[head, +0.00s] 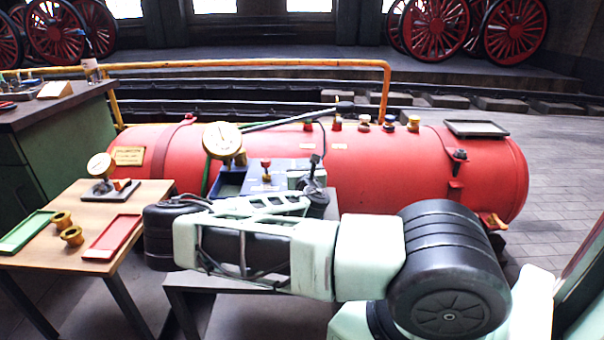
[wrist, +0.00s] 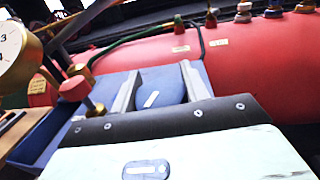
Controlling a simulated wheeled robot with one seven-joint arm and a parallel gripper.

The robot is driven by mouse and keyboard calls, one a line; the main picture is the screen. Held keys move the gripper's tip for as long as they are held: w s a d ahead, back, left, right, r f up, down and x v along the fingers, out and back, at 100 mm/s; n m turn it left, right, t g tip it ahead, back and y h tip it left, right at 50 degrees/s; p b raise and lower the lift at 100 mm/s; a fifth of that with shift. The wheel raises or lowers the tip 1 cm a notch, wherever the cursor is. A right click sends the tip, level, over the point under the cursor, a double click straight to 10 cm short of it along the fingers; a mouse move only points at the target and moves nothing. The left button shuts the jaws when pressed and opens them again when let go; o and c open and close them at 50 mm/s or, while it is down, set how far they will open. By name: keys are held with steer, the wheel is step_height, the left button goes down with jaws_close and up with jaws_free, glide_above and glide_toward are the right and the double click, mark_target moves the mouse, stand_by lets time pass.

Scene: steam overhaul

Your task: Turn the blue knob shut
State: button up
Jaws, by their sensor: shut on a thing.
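The blue knob (wrist: 160,86), with a white line on its face, sits between the two grey fingers of my gripper (wrist: 162,92) in the wrist view. The fingers are shut on its sides. The white line is tilted in the picture. In the head view my arm and gripper hide the knob. A red knob on a brass stem (wrist: 75,90) stands left of my gripper; it also shows in the head view (head: 266,165).
A large round gauge (head: 222,140) stands close on the left. A red boiler (head: 400,165) lies behind, with several fittings on top. A wooden table (head: 150,195) at left holds a green tray (head: 25,232), a red tray (head: 112,238) and brass parts (head: 72,236).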

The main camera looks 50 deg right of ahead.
steer(key=m+g+h+b, duration=0.1)
steer(key=g+b, duration=0.1)
steer(key=m+g+h+b, duration=0.2)
steer(key=shift+s+f+m+h+b, duration=0.1)
steer(key=shift+f+m+h+b, duration=0.2)
steer(key=shift+f+b, duration=0.1)
steer(key=m+g+b, duration=0.1)
steer(key=g, duration=0.1)
steer(key=m+g+h+b, duration=0.1)
steer(key=g, duration=0.1)
steer(key=shift+s+d+r+m+h+b, duration=0.15)
steer(key=shift+r+m+h+b, duration=0.05)
steer(key=shift+m+h+b, duration=0.1)
steer(key=m+g, duration=0.1)
steer(key=g, duration=0.1)
steer(key=m+g, duration=0.2)
steer(key=g, duration=0.1)
steer(key=shift+s+r+g+h, duration=0.25)
steer(key=shift+r+g+h, duration=0.05)
steer(key=shift+s+m+g+p, duration=0.15)
steer(key=shift+m+g+p, duration=0.15)
steer(key=shift+m+g, duration=0.6)
steer(key=shift+s+m+g+p, duration=0.1)
steer(key=shift+m+g+p, duration=0.15)
steer(key=shift+m+g, duration=0.6)
steer(key=shift+g, duration=0.55)
steer(key=o, duration=1)
steer(key=shift+s+f, duration=0.1)
